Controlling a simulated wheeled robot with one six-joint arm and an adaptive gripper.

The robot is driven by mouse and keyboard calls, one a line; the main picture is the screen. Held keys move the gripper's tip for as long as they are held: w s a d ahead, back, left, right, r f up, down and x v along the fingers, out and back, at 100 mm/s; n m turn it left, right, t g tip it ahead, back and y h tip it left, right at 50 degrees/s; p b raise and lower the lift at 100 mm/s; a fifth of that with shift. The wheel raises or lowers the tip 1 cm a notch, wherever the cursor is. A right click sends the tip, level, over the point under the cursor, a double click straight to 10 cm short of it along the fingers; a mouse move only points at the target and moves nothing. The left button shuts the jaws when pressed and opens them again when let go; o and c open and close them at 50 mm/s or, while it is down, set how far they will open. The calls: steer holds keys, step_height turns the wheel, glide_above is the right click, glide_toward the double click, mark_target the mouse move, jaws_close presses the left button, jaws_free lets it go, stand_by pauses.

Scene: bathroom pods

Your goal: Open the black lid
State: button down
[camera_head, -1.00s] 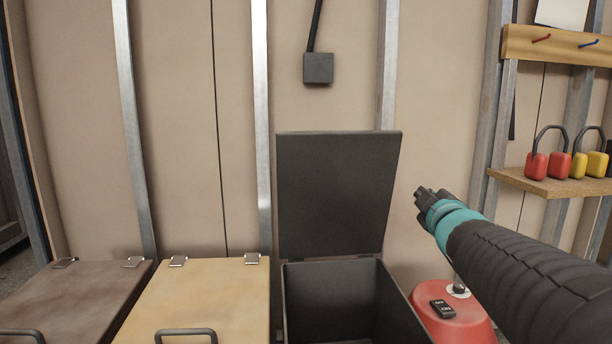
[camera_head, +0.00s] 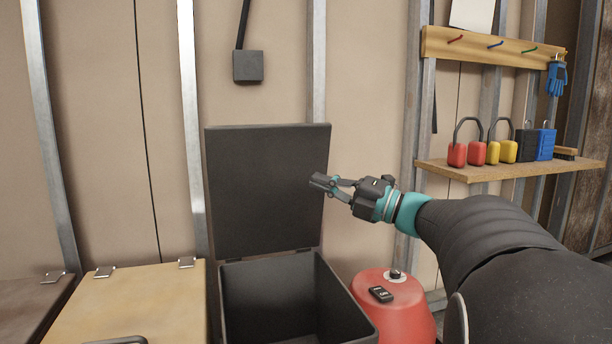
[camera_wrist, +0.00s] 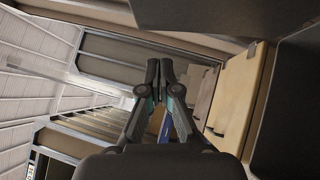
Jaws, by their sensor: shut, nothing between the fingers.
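The black lid (camera_head: 262,190) stands upright, swung up at the back of its black box (camera_head: 270,300), whose inside is open to view and looks empty. A dark panel at the right of the wrist view (camera_wrist: 295,85) looks like part of the lid or box, but I cannot tell which. My gripper (camera_head: 318,182) is shut and empty. In the head view it appears in front of the lid's right edge, above the box's right side; I cannot tell whether it touches the lid. Its closed fingers also show in the wrist view (camera_wrist: 159,75).
A yellow-tan lidded box (camera_head: 140,305) stands left of the black box, with a brown one (camera_head: 30,310) beyond it. A red container (camera_head: 400,310) with a small black device stands to the right. A wooden shelf (camera_head: 510,168) holds padlocks on the right wall.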

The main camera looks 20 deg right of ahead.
steer(key=shift+w+a+r+p, duration=0.2)
steer(key=shift+w+a+r, duration=0.3)
steer(key=shift+w+a, duration=0.85)
steer(key=shift+w+a+r+p, duration=0.25)
steer(key=shift+w+a+r, duration=0.35)
steer(key=shift+w, duration=1.3)
steer(key=shift+w+a+r+p, duration=0.2)
steer(key=shift+w+a+r, duration=0.2)
steer(key=shift+w+a, duration=1)
steer(key=shift+w+d, duration=0.25)
